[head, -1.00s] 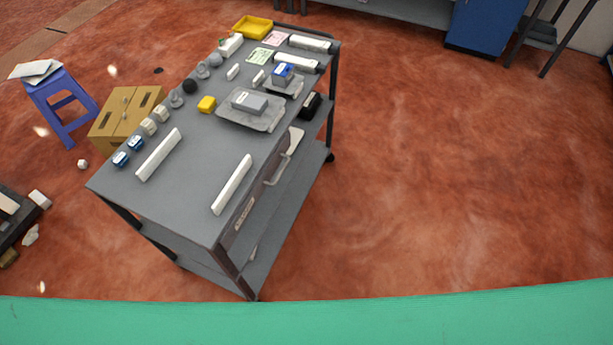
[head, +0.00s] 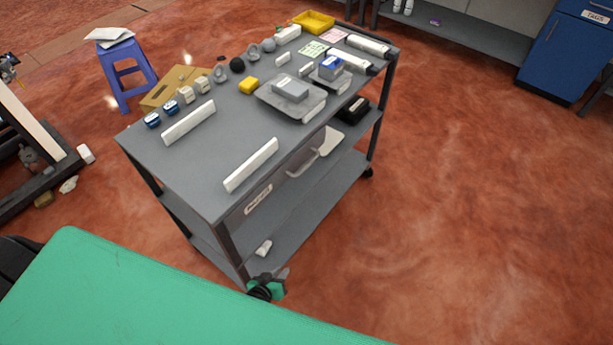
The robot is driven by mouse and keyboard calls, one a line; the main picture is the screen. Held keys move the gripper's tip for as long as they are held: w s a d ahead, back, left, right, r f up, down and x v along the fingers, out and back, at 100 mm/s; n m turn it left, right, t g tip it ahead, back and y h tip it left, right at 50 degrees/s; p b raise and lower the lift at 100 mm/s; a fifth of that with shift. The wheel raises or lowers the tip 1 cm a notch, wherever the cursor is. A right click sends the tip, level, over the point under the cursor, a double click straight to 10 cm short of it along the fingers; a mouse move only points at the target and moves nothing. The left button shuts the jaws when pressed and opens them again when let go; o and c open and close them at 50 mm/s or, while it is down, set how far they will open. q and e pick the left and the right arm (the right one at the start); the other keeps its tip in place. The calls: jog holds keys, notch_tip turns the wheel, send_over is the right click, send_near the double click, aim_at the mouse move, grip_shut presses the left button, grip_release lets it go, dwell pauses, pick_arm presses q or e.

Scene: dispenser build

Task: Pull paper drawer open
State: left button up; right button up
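The paper drawer (head: 285,181) is set under the top of the grey cart (head: 216,160), on its right-hand long side. It looks shut, its front lying along the cart's side. It has a pale label (head: 258,199), too small to read, and a light grey bar handle (head: 303,168). My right gripper is out of view.
A blue stool (head: 128,75) stands to the left. The red floor right of the cart is clear.

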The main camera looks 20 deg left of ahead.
pick_arm(q)
jog(key=w+d+r+n+t+b, duration=0.1)
jog(key=w+r+n+t+b, duration=0.25)
jog(key=w+r, duration=0.5)
jog(key=n+t+y+b, duration=0.2)
jog(key=n+t+b, duration=0.2)
jog(key=n+t, duration=0.15)
send_near(304, 168)
jog(key=shift+m, duration=0.3)
jog(key=x, duration=0.3)
jog(key=p+x, duration=0.1)
jog(key=x, duration=0.6)
jog(key=shift+w+f+p, duration=0.1)
jog(key=shift+f+p, duration=0.15)
jog(key=shift+p, duration=0.15)
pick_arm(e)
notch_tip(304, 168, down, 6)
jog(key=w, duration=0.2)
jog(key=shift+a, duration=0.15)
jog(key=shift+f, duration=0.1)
pick_arm(q)
grip_shut()
